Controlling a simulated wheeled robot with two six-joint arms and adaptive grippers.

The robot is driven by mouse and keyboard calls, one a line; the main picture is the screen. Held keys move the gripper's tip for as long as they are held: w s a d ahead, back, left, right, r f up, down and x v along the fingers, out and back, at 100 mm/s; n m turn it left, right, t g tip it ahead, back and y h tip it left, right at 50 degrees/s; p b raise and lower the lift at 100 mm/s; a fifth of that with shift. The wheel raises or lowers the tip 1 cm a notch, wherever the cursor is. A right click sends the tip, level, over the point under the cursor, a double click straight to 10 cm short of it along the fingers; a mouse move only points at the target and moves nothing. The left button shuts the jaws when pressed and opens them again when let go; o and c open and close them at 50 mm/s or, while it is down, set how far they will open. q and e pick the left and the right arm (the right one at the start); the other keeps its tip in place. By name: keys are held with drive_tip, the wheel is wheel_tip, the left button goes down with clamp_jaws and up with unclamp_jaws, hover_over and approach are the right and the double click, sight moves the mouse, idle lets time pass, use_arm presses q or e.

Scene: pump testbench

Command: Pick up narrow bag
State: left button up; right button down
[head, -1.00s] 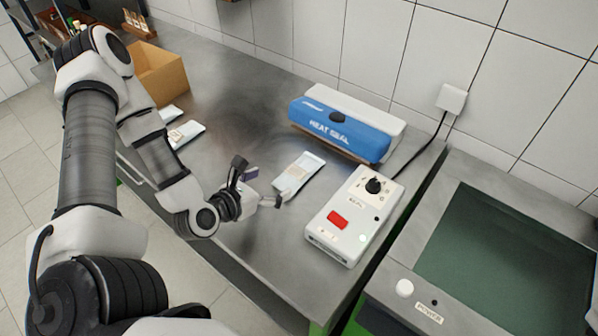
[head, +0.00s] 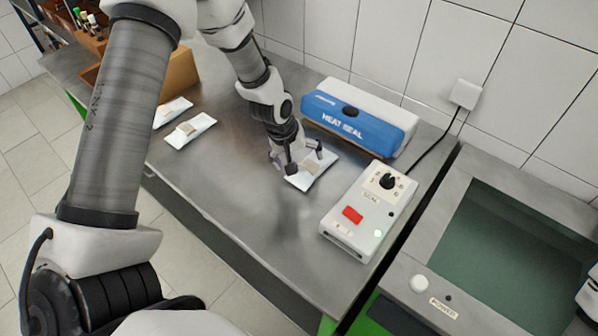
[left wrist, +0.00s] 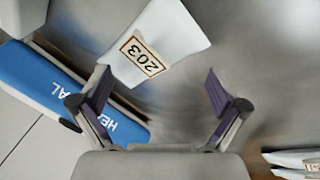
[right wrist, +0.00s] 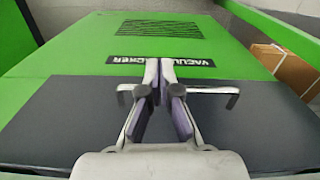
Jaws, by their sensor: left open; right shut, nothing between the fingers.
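A narrow white bag (head: 318,168) with a tan label lies on the steel table in front of the blue heat sealer. In the left wrist view the bag (left wrist: 168,30) shows a label reading 203, ahead of the fingers and left of their middle. Two more white bags (head: 190,130) (head: 172,112) lie to the left on the table. My right gripper (right wrist: 160,75) is shut and empty before a green cabinet.
The blue and white heat sealer (head: 358,120) stands behind the bag. A white control box (head: 368,212) with a red switch is at its right. A cardboard box (head: 180,72) stands back left. A vacuum machine (head: 430,285) is at the right. The front table is clear.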

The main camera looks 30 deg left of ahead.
sight(308, 168)
use_arm(q)
drive_tip(key=r+m+g, duration=0.1)
drive_tip(key=m, duration=0.1)
drive_tip(key=w+d+r+m+g+y+b, duration=0.1)
drive_tip(key=r+m, duration=0.1)
drive_tip(key=m, duration=0.1)
drive_tip(key=r+m+b, duration=0.1)
drive_tip(key=m, duration=0.2)
drive_tip(key=shift+w+d+r+g, duration=0.25)
drive_tip(key=shift+d+g, duration=0.05)
drive_tip(key=shift+g, duration=0.1)
drive_tip(key=shift+s+d+r+m, duration=0.1)
drive_tip(key=shift+s+r+m, duration=0.15)
drive_tip(key=shift+m, duration=0.15)
drive_tip(key=shift+s+f, duration=0.1)
drive_tip(key=shift+f, duration=0.2)
drive_tip(key=f, duration=0.2)
drive_tip(key=f+p, duration=0.1)
drive_tip(key=f, duration=0.1)
drive_tip(key=f+p, duration=0.1)
drive_tip(key=f, duration=0.1)
drive_tip(key=shift+w+d+f, duration=0.2)
drive_tip(key=shift+w+f, duration=0.1)
drive_tip(key=shift+f, duration=0.2)
drive_tip(key=shift+r, duration=0.1)
drive_tip(key=c, duration=1.5)
use_arm(e)
drive_tip(key=shift+w+a+f, duration=0.35)
drive_tip(key=shift+a+f, duration=0.05)
drive_tip(key=shift+a, duration=0.3)
